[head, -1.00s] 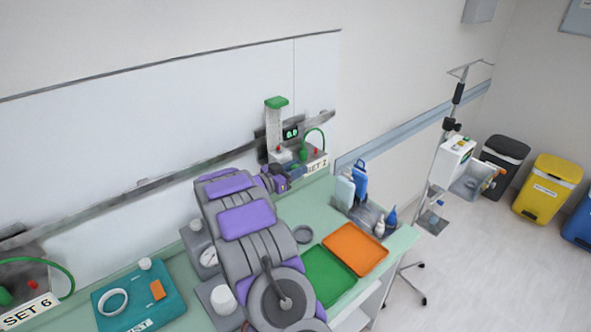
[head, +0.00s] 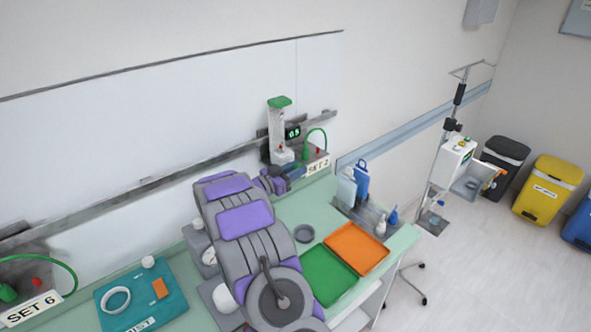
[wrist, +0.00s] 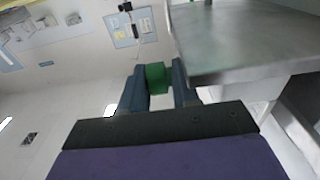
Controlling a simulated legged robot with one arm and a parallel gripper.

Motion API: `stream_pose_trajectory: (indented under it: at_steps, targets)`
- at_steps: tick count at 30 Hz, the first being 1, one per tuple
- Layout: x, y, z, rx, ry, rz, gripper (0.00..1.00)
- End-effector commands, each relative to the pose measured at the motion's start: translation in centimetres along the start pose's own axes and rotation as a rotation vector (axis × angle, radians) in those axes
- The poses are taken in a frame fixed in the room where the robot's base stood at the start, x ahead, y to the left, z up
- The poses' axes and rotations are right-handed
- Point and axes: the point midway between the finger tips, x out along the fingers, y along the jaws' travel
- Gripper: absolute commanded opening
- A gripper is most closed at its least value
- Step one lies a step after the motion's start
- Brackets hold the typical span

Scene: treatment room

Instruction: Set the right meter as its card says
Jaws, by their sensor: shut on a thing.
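The right meter (head: 280,135) is an upright clear tube with a green cap on the wall rail. Its small dark display (head: 292,132) seems to read 0.5 in green digits. Its white card (head: 317,167) reads SET 2. My gripper (head: 296,172) is at the meter's foot, left of the card, at the end of my grey and purple arm. In the wrist view, my gripper's blue-grey fingers (wrist: 160,90) are shut on a green knob (wrist: 156,78). In the head view I cannot make out the knob by the fingers.
A left unit with a card reading SET 6 (head: 34,309) stands far left. The green counter (head: 290,212) holds a teal tray (head: 125,312), a green tray (head: 325,281), an orange tray (head: 357,248) and several bottles. An IV stand (head: 441,160) and bins stand right.

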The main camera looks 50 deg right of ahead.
Motion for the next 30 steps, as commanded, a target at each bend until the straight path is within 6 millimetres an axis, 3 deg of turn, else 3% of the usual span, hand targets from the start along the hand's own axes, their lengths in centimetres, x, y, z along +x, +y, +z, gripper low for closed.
stream_pose_trajectory:
  at_steps: [13, 14, 18, 30]
  targets:
    - [0.30, -0.09, -0.39, 0.006, 0.086, -0.001, 0.00]
    - [0.32, -0.10, -0.40, 0.006, 0.086, -0.001, 0.31]
    - [0.40, -0.13, -0.41, 0.007, 0.085, -0.001, 0.44]
    - [-0.43, -0.33, 0.11, 0.001, 0.079, -0.003, 0.47]
